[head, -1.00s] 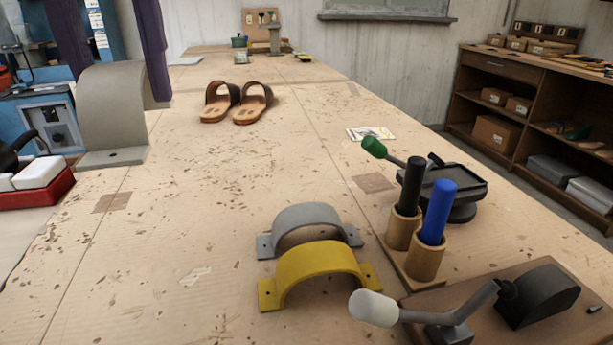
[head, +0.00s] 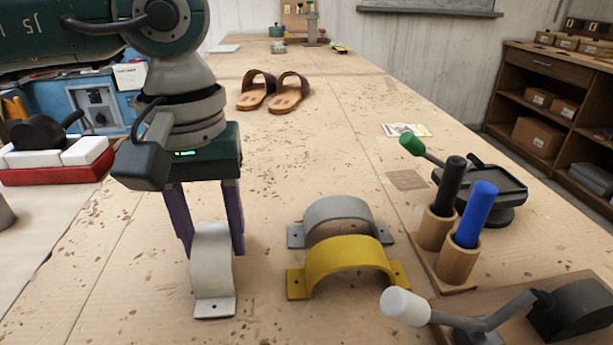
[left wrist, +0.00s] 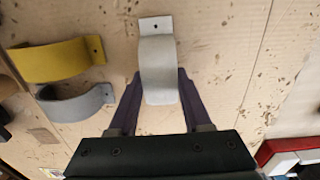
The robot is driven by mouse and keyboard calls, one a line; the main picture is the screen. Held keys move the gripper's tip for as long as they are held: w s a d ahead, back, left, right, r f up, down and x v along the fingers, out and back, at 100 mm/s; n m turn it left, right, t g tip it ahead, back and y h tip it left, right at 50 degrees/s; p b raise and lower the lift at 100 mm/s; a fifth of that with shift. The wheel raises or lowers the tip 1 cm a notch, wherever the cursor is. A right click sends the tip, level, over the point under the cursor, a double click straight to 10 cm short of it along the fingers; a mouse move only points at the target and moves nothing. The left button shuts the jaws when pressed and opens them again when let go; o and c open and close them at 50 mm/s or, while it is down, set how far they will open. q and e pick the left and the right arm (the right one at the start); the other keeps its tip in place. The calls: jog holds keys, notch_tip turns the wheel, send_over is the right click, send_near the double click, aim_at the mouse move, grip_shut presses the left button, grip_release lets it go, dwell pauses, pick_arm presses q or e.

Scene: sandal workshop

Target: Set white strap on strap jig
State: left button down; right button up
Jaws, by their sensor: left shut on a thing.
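The white strap (head: 213,262) is a pale arched band with a flat, holed end tab. My left gripper (head: 212,248) points down with its purple fingers shut on the strap's two sides. The left wrist view shows the strap (left wrist: 158,72) between the fingertips (left wrist: 159,84), one tab pointing away. I cannot tell whether its tab touches the table. A yellow strap (head: 345,262) and a grey strap (head: 338,213) stand as arches on the table to its right. I cannot tell which fixture is the strap jig. My right gripper is not in view.
A white-knobbed lever device (head: 480,325) stands at the front right. Black (head: 450,185) and blue (head: 476,213) handles stand in wooden cups. A green-knobbed lever tool (head: 490,190) is behind them. Sandals (head: 287,97) lie farther back. A red tray (head: 60,172) is at left.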

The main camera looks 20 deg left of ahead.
pick_arm(q)
jog(key=shift+f+b, duration=0.25)
jog(key=shift+b, duration=0.05)
jog(key=shift+c, duration=1.7)
grip_release()
jog(key=shift+r, duration=0.15)
